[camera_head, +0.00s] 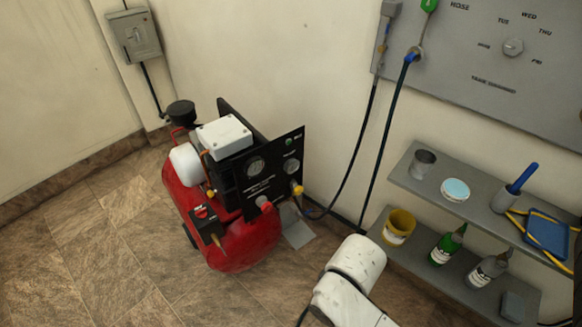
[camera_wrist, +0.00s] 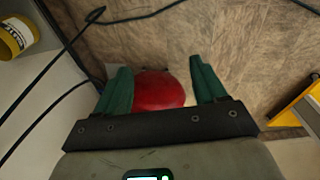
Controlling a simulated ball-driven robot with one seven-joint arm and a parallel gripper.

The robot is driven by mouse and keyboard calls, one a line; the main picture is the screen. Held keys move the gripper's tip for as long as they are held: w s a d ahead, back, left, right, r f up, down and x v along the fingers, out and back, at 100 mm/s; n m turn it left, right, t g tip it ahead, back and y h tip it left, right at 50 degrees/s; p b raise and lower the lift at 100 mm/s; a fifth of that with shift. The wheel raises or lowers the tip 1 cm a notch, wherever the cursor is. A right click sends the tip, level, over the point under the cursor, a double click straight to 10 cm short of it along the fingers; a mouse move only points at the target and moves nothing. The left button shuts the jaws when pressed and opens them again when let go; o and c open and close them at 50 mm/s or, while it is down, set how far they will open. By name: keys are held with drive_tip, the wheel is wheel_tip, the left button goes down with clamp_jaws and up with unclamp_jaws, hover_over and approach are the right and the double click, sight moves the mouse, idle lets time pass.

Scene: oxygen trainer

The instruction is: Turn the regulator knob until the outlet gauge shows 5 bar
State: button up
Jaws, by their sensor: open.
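The compressor has a red tank (camera_head: 245,243) and a black panel (camera_head: 275,184) in the head view. Two round gauges sit on the panel, a left one (camera_head: 255,166) and a right one (camera_head: 291,167); their readings are too small to tell. A red rounded surface (camera_wrist: 158,90) shows beyond and between the fingers, probably the tank. The gripper is not visible in the head view, so its distance to the knob is unclear.
A yellow-tipped fitting (camera_head: 297,190) with a dark hose sits at the panel's right. Shelves (camera_head: 470,196) with cups and bottles stand on the right wall. A yellow pot (camera_wrist: 14,38) and dark cables show in the wrist view. The floor (camera_head: 90,255) at left is clear.

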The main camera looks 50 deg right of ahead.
drive_tip(key=w+a+f+n+t+y+b, duration=0.2)
drive_tip(key=w+f+t+y+b, duration=0.15)
drive_tip(key=w+f+b, duration=0.35)
drive_tip(key=m+t+h+b, duration=0.5)
drive_tip(key=t+h+b, duration=0.3)
drive_tip(key=t+b, duration=0.45)
approach(268, 209)
drive_tip(key=p+x, duration=0.1)
drive_tip(key=x, duration=0.7)
drive_tip(key=shift+w+p, duration=0.15)
drive_tip(key=shift+p, duration=0.25)
drive_tip(key=c, duration=1.1)
